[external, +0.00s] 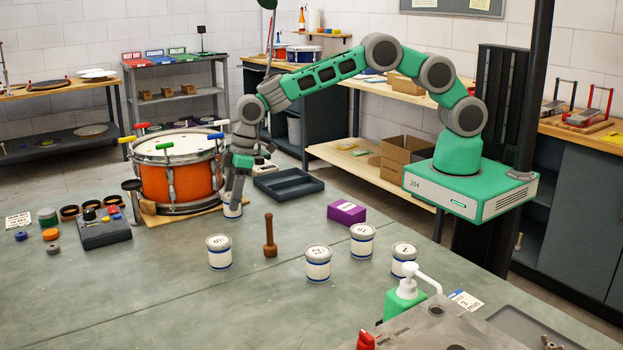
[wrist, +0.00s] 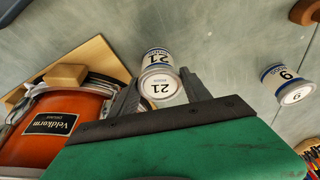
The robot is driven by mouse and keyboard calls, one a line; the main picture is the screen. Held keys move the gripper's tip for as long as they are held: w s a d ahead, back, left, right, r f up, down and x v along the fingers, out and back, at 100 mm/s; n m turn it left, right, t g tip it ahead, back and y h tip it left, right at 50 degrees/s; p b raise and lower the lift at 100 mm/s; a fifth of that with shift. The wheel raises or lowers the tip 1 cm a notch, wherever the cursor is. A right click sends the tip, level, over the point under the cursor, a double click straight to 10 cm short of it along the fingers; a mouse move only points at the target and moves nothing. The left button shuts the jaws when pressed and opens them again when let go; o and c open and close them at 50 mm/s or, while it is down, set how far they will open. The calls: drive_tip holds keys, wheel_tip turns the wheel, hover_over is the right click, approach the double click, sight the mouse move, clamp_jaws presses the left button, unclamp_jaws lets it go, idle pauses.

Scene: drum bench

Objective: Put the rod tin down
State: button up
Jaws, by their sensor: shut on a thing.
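A white tin with blue bands and the number 21 on its lid (wrist: 160,86) is between the two fingers of my gripper (wrist: 162,94) in the wrist view. In the external view the tin (external: 232,212) shows below my gripper (external: 235,198), beside the orange drum. My gripper points down and is shut on the tin. The tin is at or just above the bench top; I cannot tell whether it touches. Its upper part is partly hidden by the fingers in the external view.
The orange drum (external: 180,180) stands on a wooden board close left of my gripper. A similar tin (external: 219,254) stands nearer the camera, with several others to the right. A brown pestle-like tool (external: 270,238), purple box (external: 346,213) and dark tray (external: 288,186) are nearby.

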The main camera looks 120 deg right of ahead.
clamp_jaws()
